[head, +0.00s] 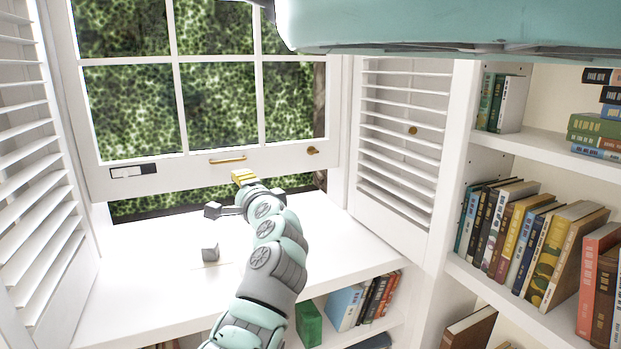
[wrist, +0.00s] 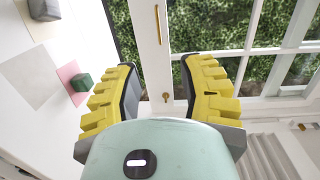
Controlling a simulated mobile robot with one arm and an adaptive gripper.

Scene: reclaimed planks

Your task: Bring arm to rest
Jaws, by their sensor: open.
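My gripper (head: 243,178) is at the end of my arm, which reaches from the bottom of the head view up to the window.
A gap shows greenery below the sash. A small grey block (head: 210,250) sits on the white counter (head: 135,290). Louvered shutters (head: 400,140) flank the window. Bookshelves (head: 565,160) stand at right. The wrist view shows a green block (wrist: 81,82) by a pink patch.

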